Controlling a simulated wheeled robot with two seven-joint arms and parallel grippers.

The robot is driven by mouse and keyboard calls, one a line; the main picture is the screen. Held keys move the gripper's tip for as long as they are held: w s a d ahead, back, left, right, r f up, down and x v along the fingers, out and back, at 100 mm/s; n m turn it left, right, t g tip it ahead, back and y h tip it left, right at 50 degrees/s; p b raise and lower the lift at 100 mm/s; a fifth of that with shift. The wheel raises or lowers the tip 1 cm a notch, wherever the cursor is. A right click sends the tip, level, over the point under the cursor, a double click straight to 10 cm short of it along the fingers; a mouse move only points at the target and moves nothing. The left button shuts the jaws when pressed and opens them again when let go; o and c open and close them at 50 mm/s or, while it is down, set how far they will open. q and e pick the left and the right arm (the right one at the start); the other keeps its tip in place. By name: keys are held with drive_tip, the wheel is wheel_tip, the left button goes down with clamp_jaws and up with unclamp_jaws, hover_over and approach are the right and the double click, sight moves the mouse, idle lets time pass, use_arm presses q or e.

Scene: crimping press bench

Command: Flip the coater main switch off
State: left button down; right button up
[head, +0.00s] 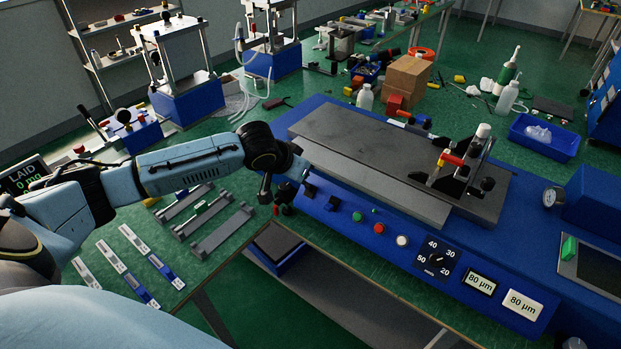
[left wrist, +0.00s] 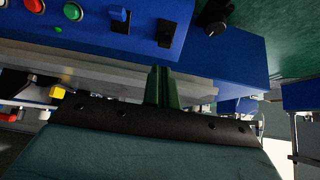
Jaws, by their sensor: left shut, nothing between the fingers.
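The blue coater (head: 350,225) fills the middle of the head view. Its sloped front panel carries two black switches, a left one (head: 309,190) and a right one (head: 332,203). In the left wrist view they show as a black switch (left wrist: 166,32) and one with a bluish raised lever (left wrist: 120,18). I cannot read which is the main switch. My left gripper (left wrist: 161,85) is shut and empty, its fingers pointing towards the panel near the left switch, with a gap seen in the wrist view. In the head view its fingertips are largely hidden. My right gripper is not in view.
Right of the switches are a green button (head: 357,216), a red button (head: 379,228), a white button (head: 402,240) and a dial (head: 437,258). A grey plate (head: 350,140) tops the coater. Grey fixtures (head: 222,231) lie on the green bench at left.

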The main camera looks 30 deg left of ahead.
sight(309, 188)
use_arm(q)
drive_tip(key=x, duration=0.6)
drive_tip(key=shift+w+f, duration=0.2)
drive_tip(key=shift+f, duration=0.05)
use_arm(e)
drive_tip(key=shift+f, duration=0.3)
use_arm(q)
drive_tip(key=shift+d+b, duration=0.2)
drive_tip(key=shift+b, duration=0.15)
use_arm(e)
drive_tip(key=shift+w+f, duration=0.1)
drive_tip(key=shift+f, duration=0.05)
